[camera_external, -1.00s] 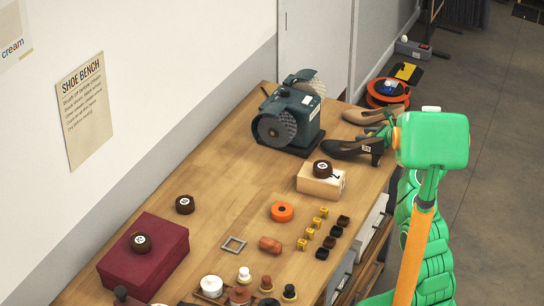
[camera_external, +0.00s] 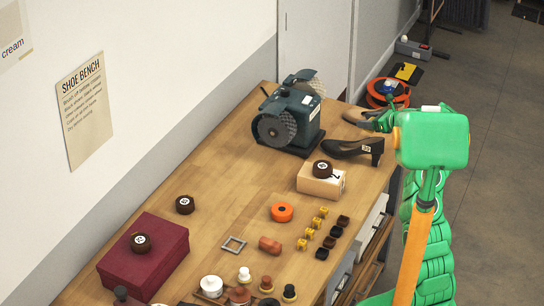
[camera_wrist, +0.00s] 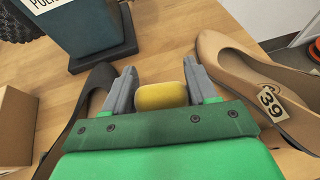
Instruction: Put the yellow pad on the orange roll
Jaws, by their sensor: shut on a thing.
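The yellow pad (camera_wrist: 162,96) is between the two fingers of my gripper (camera_wrist: 161,90) in the wrist view, and the gripper is shut on it. In the external view my gripper (camera_external: 378,122) is at the far right end of the bench, by the tan shoe; the pad cannot be made out there. An orange ring-shaped roll (camera_external: 282,211) lies flat on the middle of the bench, well to the lower left of my gripper. Its top looks bare.
The black shoe (camera_external: 356,149) and the tan shoe (camera_wrist: 250,75) flank my gripper. A grinder (camera_external: 290,120), a box with a dark tin on it (camera_external: 313,183), small yellow and dark blocks and a brownish roll (camera_external: 270,245) share the bench. An orange reel (camera_external: 378,98) is on the floor.

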